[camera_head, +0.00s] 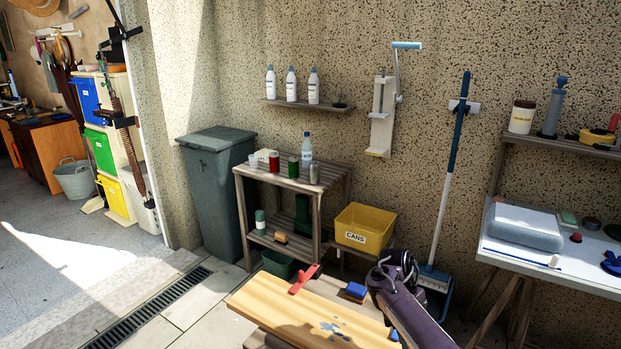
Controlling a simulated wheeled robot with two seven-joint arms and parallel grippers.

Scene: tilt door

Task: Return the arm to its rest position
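My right arm comes up from the lower right edge, in front of the wooden bench (290,312). Its dark purple end, with my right gripper (393,266), is beside the yellow cans bin and above the bench's right end. The fingers are dark and overlapping, so I cannot tell whether they are open or shut. No held object can be made out. My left arm and gripper are not in view.
The bench carries a red-handled tool (304,280), a blue sponge-like block (353,292) and a blue stain. Paved floor is clear left of the bench.

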